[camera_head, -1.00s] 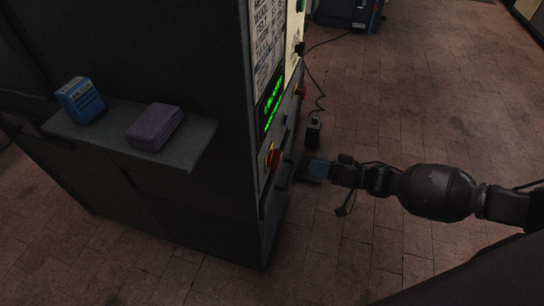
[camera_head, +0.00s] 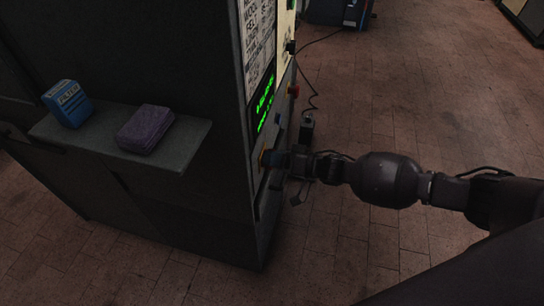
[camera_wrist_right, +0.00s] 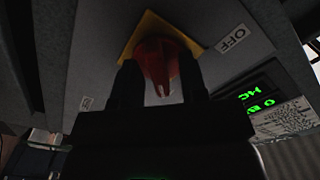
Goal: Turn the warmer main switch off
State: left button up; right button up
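The main switch is a red rotary knob (camera_wrist_right: 158,62) on a yellow plate (camera_wrist_right: 150,28), on the panel of a dark cabinet. An OFF label (camera_wrist_right: 232,38) is beside it in the right wrist view; another label (camera_wrist_right: 86,103) on the other side is too small to read. My right gripper (camera_wrist_right: 160,82) has one finger on each side of the knob and looks open, with slight gaps beside the knob's narrow end. In the head view my right gripper (camera_head: 274,160) is at the panel and covers most of the switch. My left gripper is not in view.
A green-lit display (camera_head: 264,104) and another red knob (camera_head: 293,91) are on the cabinet's panel. A side shelf (camera_head: 185,150) holds a blue box (camera_head: 68,103) and a purple block (camera_head: 145,129). A cable lies on the brick floor, which is open to the right.

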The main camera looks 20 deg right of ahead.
grip_shut()
dwell(0.3)
